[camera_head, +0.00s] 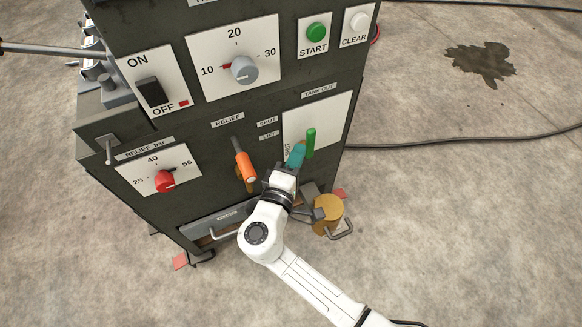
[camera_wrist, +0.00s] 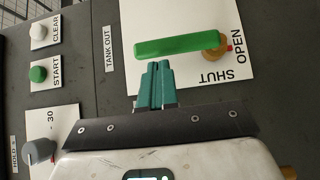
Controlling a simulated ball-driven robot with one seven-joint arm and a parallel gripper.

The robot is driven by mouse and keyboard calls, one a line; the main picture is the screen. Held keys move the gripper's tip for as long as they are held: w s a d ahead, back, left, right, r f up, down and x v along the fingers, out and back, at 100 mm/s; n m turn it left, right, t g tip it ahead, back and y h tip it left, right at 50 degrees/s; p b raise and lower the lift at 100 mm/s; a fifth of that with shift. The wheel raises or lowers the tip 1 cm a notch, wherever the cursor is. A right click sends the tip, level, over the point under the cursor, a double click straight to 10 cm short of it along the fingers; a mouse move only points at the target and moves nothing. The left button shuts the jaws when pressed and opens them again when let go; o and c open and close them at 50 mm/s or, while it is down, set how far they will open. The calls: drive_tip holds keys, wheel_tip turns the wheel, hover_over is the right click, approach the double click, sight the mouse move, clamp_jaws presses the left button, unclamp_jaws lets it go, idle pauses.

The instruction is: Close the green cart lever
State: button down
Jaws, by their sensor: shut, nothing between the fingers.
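The green lever (camera_head: 311,141) is on the white TANK OUT plate at the right of the dark cart's front. In the wrist view the green lever (camera_wrist: 178,46) runs from a brass pivot (camera_wrist: 217,50) beside the words OPEN and SHUT, and its bar lies along the plate on the side away from those words. My gripper (camera_head: 297,153) is at the plate, just left of the lever. In the wrist view its teal fingertips (camera_wrist: 158,68) are together and empty, close below the bar's middle. I cannot tell whether they touch it.
An orange-handled lever (camera_head: 245,166) stands left of my gripper. A red knob (camera_head: 165,181), a grey knob (camera_head: 244,70), an ON/OFF switch (camera_head: 154,92), a START button (camera_head: 316,33) and a CLEAR button (camera_head: 358,20) are on the cart. A brass cylinder (camera_head: 328,212) sits low beside my wrist.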

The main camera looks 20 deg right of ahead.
drive_tip(key=shift+w+d, duration=0.4)
drive_tip(key=shift+d, duration=0.1)
drive_tip(key=shift+d+r+p, duration=0.1)
drive_tip(key=shift+d+p, duration=0.15)
drive_tip(key=shift+p, duration=0.05)
